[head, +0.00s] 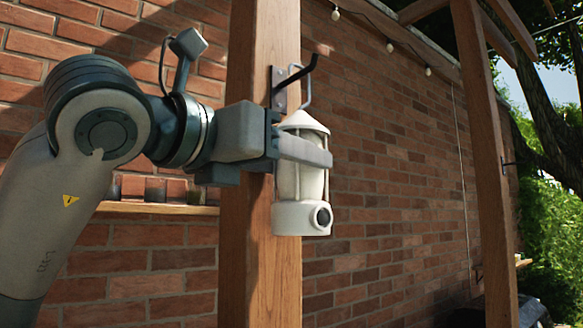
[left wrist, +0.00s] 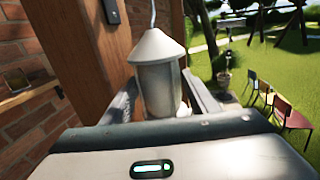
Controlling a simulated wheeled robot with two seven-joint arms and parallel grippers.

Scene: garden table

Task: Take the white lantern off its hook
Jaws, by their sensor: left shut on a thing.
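The white lantern (head: 301,215) is upright beside the wooden post (head: 259,270), with a conical top, a caged middle and a round dark knob on its base. Its wire handle rises toward the dark hook (head: 296,75) on a metal plate on the post. I cannot tell whether the handle still rests on the hook. My left gripper (head: 303,150) comes in from the left and is shut around the lantern's middle. In the left wrist view the lantern (left wrist: 158,85) stands between the two fingers, its lower part hidden by the gripper body. My right gripper is not in view.
A wooden shelf (head: 160,209) with several small jars is on the brick wall behind my left arm. A second post (head: 490,170) with a hook stands to the right. In the left wrist view, chairs (left wrist: 290,113) stand on grass to the right.

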